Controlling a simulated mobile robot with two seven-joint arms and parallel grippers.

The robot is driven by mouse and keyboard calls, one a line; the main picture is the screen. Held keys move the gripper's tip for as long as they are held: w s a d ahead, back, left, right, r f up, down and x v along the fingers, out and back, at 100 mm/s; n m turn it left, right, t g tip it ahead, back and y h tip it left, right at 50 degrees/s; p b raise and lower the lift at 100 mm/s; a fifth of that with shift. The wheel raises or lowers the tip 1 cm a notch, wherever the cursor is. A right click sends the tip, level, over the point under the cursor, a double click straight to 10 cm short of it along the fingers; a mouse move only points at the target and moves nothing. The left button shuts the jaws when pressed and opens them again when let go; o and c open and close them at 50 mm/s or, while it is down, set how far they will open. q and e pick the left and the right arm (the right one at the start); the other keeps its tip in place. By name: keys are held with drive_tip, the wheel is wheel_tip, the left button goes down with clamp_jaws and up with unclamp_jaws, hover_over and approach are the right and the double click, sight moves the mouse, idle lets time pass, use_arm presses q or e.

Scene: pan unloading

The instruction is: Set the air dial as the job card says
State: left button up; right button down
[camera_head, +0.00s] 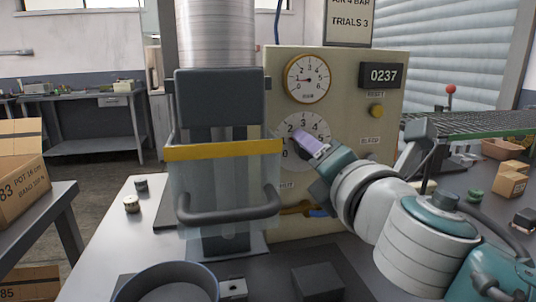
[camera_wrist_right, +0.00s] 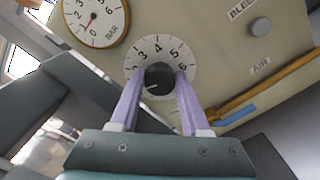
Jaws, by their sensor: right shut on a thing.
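The job card (camera_head: 349,18) at the top of the head view is cut off; "4 BAR" and "TRIALS 3" are legible. Below it, the cream panel carries a round pressure gauge (camera_head: 307,79), whose needle points left, near 1. The air dial (camera_head: 295,125) has a white numbered face, partly hidden by my right gripper (camera_head: 312,147). In the wrist view, the dial's dark knob (camera_wrist_right: 158,78) sits between the lilac fingers of my right gripper (camera_wrist_right: 157,92), which is shut on it. The knob's exact setting is hard to read. My left gripper is not in view.
A guarded press with a yellow bar (camera_head: 222,150) stands close left of the dial. A yellow lever (camera_head: 295,210) is low on the panel. A round pan (camera_head: 210,276) and dark block (camera_head: 317,281) occupy the front table.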

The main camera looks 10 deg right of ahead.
drive_tip(key=m, duration=2.1)
drive_tip(key=shift+f, duration=0.1)
idle(0.5)
drive_tip(key=shift+c, duration=1.9)
unclamp_jaws()
drive_tip(key=s+p, duration=0.1)
drive_tip(key=s, duration=0.9)
drive_tip(key=shift+d, duration=0.15)
